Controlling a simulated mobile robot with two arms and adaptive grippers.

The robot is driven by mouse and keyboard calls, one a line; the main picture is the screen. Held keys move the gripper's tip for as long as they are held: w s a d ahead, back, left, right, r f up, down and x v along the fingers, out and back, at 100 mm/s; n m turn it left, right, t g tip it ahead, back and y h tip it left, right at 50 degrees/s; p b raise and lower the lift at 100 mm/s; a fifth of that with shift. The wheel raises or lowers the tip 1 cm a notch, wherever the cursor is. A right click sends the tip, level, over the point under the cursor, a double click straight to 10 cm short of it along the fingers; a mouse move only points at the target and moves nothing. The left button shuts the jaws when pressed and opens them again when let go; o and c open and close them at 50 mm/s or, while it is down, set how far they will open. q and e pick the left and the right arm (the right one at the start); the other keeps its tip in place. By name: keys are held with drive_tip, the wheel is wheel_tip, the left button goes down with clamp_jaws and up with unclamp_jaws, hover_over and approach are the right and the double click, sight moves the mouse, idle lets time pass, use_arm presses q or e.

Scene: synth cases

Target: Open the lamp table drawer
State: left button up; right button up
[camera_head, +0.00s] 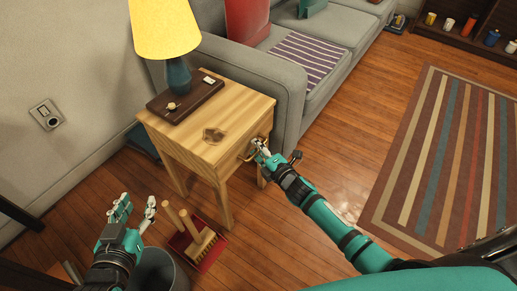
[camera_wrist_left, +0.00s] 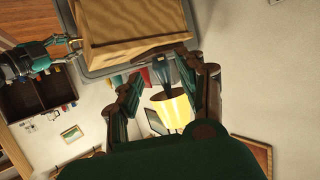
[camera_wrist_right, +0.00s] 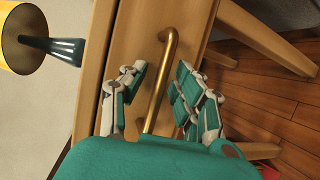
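The wooden lamp table (camera_head: 225,105) stands beside the grey sofa's arm. Its drawer front (camera_wrist_right: 132,40) bears a brass bar handle (camera_wrist_right: 160,85), partly hidden by my gripper in the head view (camera_head: 247,157). My right gripper (camera_head: 260,147) is at the handle; in the right wrist view (camera_wrist_right: 162,78) its fingers are apart, one on each side of the bar, with visible gaps. The drawer looks closed, with no clear gap at its front. My left gripper (camera_head: 137,207) is open and empty, low and left of the table, apart from it.
A yellow-shaded lamp (camera_head: 166,30) and a dark tray (camera_head: 185,99) stand on the tabletop. A red dustpan (camera_head: 205,250) with a brush (camera_head: 196,243) and a grey bin (camera_head: 158,270) are on the floor near my left gripper.

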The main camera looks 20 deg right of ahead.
clamp_jaws()
idle(0.3)
use_arm(q)
drive_tip(key=s+a+f+g+y+p, duration=0.1)
drive_tip(key=s+a+f+g+p, duration=0.1)
drive_tip(key=s+f+g, duration=0.2)
drive_tip(key=s+a+f+g+y+p, duration=0.1)
drive_tip(key=s+a+f+g+p, duration=0.1)
drive_tip(key=s+g, duration=0.4)
drive_tip(key=shift+s+a+f+n+y+p, duration=0.35)
drive_tip(key=shift+s+a+f, duration=0.3)
drive_tip(key=shift+s+f, duration=1.15)
use_arm(e)
drive_tip(key=s+d, duration=1.1)
drive_tip(key=s, duration=0.3)
drive_tip(key=shift+s+d, duration=0.3)
drive_tip(key=shift+s, duration=0.05)
use_arm(q)
drive_tip(key=shift+s+r, duration=0.5)
drive_tip(key=shift+r, duration=0.05)
